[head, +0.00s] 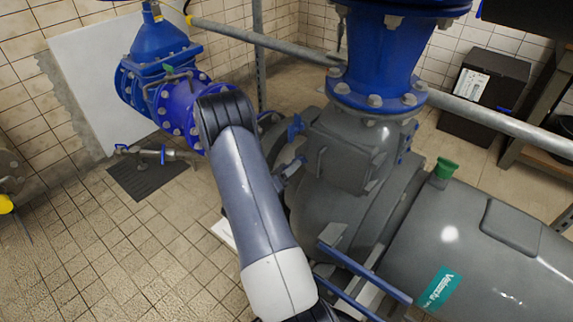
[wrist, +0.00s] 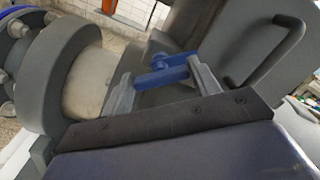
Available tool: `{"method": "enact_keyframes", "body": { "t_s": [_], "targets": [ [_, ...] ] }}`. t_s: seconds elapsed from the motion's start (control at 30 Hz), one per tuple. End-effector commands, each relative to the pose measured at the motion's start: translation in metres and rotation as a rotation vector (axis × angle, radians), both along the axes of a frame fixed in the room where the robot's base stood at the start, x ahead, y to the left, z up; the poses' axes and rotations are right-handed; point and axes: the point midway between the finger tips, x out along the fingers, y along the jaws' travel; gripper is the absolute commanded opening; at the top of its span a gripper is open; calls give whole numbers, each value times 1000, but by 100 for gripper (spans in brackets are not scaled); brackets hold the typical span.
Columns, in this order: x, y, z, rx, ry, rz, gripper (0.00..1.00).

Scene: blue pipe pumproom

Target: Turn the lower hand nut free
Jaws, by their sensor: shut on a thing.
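The lower hand nut is a blue winged piece (wrist: 163,72) in the wrist view, against the grey pump housing. My gripper (wrist: 165,80) is shut on it, with one pale grey finger at each end of its blue bar. In the head view, a blue piece (head: 291,168) shows just right of my arm, low on the housing's side; my arm hides most of the gripper there. Another blue hand nut (head: 295,128) sits above it, apart from my gripper.
The grey pump body (head: 345,155) stands close to the right of my arm. A blue bar frame (head: 365,272) is in front of it. A cover with a dark handle (wrist: 258,62) is right of the nut in the wrist view. Tiled floor (head: 150,255) is clear at left.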

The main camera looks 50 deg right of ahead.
Motion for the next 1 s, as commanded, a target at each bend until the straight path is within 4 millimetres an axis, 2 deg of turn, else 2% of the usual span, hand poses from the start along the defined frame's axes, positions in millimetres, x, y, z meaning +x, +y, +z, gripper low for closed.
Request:
{"method": "enact_keyframes", "body": {
  "t_s": [0.6,1.0],
  "targets": [
    [2,0,0,-48,569,1,35],
    [2,0,-3,-68,808,2,35]
  ]
}}
